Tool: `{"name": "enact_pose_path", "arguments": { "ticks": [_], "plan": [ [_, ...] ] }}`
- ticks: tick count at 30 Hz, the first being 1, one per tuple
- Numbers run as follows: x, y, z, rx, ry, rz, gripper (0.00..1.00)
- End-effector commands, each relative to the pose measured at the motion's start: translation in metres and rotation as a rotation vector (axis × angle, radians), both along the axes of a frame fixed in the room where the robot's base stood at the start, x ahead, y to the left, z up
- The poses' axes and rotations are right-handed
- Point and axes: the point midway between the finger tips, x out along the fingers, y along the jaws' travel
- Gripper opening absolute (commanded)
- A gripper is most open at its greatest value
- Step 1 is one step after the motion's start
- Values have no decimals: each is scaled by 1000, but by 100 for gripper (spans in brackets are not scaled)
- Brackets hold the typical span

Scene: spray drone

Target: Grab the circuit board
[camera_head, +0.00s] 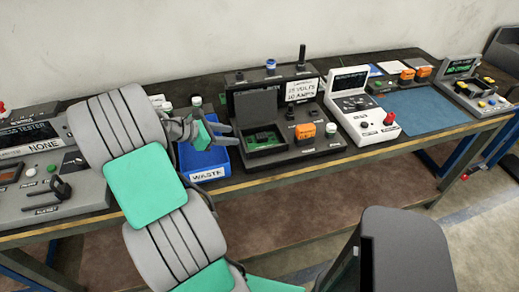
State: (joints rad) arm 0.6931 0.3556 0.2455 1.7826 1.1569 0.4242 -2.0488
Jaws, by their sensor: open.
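A green circuit board (263,134) lies in the recess of a dark grey test station (282,160) in the middle of the bench. The station's raised dark panel stands behind the board. My gripper (231,135) is open, its two dark fingers pointing right, just left of the recess. It appears empty. From this one view I cannot tell how far above the board the fingers are. My arm comes up from the bottom left and hides part of the bench.
A blue bin (204,160) labelled WASTE sits under my gripper. A grey tester (50,203) reading NONE is at left. A white device (358,110) stands right of the station. A blue mat (421,108) farther right is clear.

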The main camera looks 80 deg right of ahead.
Motion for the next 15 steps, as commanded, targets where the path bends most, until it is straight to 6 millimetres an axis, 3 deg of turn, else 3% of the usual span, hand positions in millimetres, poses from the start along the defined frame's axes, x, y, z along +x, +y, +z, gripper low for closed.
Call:
{"name": "enact_pose_path", "arguments": {
  "ticks": [3, 15],
  "plan": [
    [-29, -12, -9, 38, 136, -5, 41],
    [-70, -50, -30, 51, 164, -6, 41]
  ]
}}
